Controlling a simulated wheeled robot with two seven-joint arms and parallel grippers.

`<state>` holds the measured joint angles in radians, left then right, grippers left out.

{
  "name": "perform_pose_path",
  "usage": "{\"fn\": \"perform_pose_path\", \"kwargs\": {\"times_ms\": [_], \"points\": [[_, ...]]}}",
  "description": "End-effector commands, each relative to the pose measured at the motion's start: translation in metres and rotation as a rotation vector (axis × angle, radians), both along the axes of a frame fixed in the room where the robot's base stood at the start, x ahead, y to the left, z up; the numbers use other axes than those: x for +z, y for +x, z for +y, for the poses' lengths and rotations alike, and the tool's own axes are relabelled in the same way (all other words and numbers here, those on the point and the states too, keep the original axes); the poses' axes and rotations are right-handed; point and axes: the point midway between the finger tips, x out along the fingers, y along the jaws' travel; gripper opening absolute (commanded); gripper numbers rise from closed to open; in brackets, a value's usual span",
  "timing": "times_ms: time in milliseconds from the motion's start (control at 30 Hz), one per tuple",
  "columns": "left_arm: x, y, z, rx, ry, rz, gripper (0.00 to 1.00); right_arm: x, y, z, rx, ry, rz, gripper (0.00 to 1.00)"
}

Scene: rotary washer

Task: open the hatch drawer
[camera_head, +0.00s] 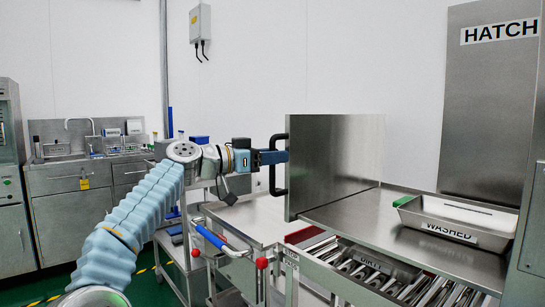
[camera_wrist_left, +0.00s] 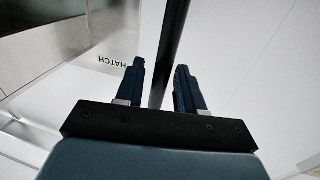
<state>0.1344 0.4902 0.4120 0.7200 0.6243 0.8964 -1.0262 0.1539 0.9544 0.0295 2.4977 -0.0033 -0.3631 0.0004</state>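A tall, upright brushed-metal panel (camera_head: 335,160) stands at the left end of the metal counter in the head view. A black bar handle (camera_head: 273,165) is on its left side. I take this panel to be the hatch drawer's front. My left gripper (camera_head: 283,157) reaches in from the left at the handle's height. In the left wrist view, the black handle bar (camera_wrist_left: 172,45) passes between the two dark blue fingers of my left gripper (camera_wrist_left: 158,85). Gaps show on both sides of the bar, so the fingers look open around it. My right gripper is not in view.
A metal tray marked WASHED (camera_head: 455,224) sits on the counter (camera_head: 400,240). A roller rack marked DIRTY (camera_head: 370,264) lies below it. A HATCH sign (camera_head: 500,32) is at upper right. A sink cabinet (camera_head: 75,200) stands left.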

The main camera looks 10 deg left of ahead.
Motion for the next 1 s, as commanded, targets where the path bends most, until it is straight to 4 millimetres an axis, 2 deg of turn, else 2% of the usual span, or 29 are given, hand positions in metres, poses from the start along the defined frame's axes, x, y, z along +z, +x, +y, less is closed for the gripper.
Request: {"fn": "perform_pose_path", "kwargs": {"times_ms": [267,367,700,867,1000], "points": [[-0.001,-0.004,0.005,0.001,-0.001,-0.001,0.38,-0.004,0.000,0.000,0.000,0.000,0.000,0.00],[-0.003,-0.015,0.017,0.004,0.000,-0.001,0.38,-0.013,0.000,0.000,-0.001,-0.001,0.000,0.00],[-0.003,-0.070,0.077,0.005,0.001,-0.001,0.38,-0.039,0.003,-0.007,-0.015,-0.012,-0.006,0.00],[-0.002,-0.087,0.095,0.003,0.001,0.000,0.38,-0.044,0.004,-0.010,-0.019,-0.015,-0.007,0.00],[-0.001,-0.093,0.101,0.000,0.000,0.000,0.38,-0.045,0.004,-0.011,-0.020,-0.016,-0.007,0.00]]}}
